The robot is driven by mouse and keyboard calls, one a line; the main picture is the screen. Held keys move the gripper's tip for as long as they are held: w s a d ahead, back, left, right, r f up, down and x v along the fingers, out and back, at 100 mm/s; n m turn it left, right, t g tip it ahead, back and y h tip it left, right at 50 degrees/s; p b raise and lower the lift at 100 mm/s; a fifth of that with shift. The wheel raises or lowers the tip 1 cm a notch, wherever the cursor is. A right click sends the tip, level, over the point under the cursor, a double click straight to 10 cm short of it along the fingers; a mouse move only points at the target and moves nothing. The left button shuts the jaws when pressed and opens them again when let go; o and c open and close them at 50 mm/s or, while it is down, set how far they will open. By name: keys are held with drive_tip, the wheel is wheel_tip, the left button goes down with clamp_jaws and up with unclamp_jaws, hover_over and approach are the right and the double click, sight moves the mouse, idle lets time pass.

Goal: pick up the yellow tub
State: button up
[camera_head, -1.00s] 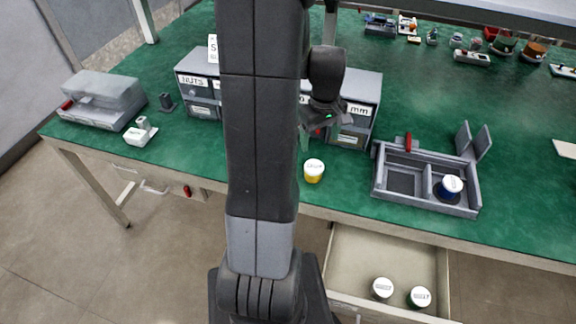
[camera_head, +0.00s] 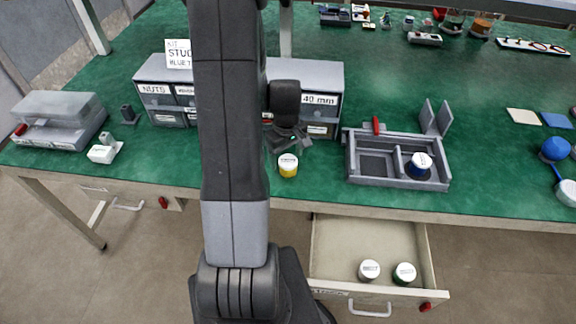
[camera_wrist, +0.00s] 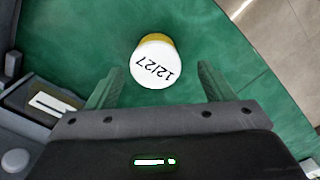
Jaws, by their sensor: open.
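The yellow tub (camera_head: 288,170) stands upright on the green table near its front edge and has a white lid. In the wrist view the tub (camera_wrist: 154,62) shows its lid marked "12/27", just beyond the fingertips and roughly centred between them. My gripper (camera_wrist: 157,82) is open and empty, with one finger on each side of the line to the tub. In the head view my gripper (camera_head: 290,143) is behind the tub, close to it. I cannot tell the exact gap.
A grey drawer cabinet (camera_head: 325,75) stands behind my gripper. An open drawer (camera_head: 340,240) below holds two white-lidded tubs. The table between the yellow tub and the tray is clear.

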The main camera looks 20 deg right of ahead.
sight(287, 160)
drive_tip(key=shift+w+d+f+p, duration=0.1)
drive_tip(key=shift+f+p, duration=0.05)
drive_tip(key=shift+f, duration=1)
drive_tip(key=shift+w+d+f+p, duration=0.1)
drive_tip(key=shift+f+p, duration=0.05)
drive_tip(key=shift+f, duration=0.95)
drive_tip(key=c, duration=1.1)
